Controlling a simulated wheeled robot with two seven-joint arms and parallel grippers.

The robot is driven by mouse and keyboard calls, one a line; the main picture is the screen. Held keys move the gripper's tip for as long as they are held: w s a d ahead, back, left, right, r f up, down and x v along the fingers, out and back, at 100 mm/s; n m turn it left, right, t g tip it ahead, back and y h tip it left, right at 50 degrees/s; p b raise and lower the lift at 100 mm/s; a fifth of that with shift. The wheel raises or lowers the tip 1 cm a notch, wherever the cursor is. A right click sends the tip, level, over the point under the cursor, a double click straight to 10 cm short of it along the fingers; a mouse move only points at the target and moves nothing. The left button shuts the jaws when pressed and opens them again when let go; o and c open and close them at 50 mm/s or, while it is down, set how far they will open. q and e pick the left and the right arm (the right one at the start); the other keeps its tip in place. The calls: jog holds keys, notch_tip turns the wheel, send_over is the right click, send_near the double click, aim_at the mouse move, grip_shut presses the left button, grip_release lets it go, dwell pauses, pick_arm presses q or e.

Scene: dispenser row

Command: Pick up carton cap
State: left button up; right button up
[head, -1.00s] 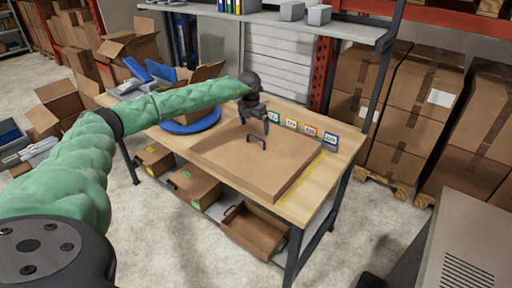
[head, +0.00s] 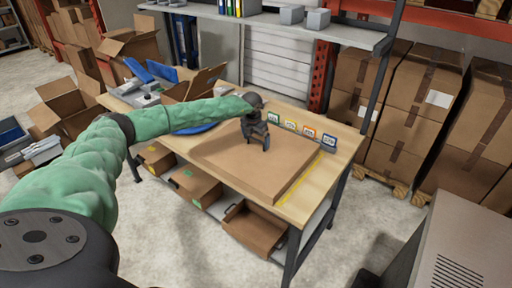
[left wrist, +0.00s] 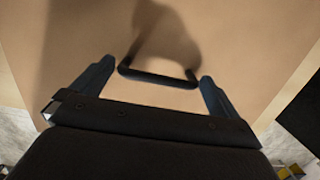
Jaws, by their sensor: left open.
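The carton cap (head: 245,168) is a wide, flat brown lid lying on the wooden table. Its dark bar handle (left wrist: 158,77) stands up from the top face in the left wrist view. In the head view the gripper mostly hides the handle. My left gripper (head: 264,146) is open, pointing down just over the cap's middle. In the left wrist view the gripper's fingers (left wrist: 155,80) lie at either end of the handle, one on each side. I cannot tell whether they touch it. My right gripper is not in view.
Several small label cards (head: 308,132) stand along the table's back right edge. Open boxes (head: 255,226) sit on the lower shelf. Taped cartons (head: 428,100) stand behind right.

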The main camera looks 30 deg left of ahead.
pick_arm(q)
jog(key=shift+w+f, duration=0.1)
jog(key=shift+f, duration=0.25)
jog(key=c, duration=1.2)
